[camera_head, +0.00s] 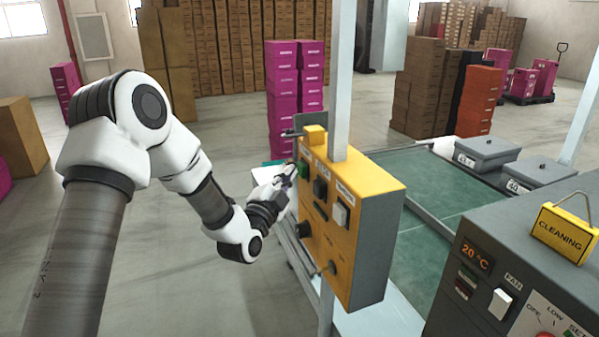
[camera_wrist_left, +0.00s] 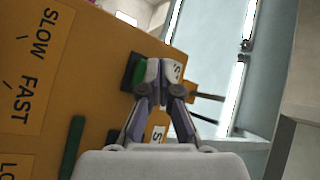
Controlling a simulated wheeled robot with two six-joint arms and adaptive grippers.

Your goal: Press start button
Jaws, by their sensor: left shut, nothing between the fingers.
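The yellow control box (camera_head: 362,240) stands at the middle of the head view, with a green button (camera_head: 304,169) at its upper left under a small label. The green button also shows in the wrist view (camera_wrist_left: 152,75), partly hidden behind a finger. My left gripper (camera_head: 291,172) is shut and empty, with its fingertips at the green button. In the wrist view, the left gripper's fingertips (camera_wrist_left: 160,68) overlap the button's dark frame; whether they touch or press it I cannot tell. My right gripper is not in view.
Beside the green button are a dark button (camera_head: 320,188) and a white switch (camera_head: 341,213). A dark knob (camera_head: 304,230) sits lower on the box. A pale post (camera_head: 340,80) rises at the box. A grey machine (camera_head: 480,270) with a cleaning sign (camera_head: 562,233) stands at right.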

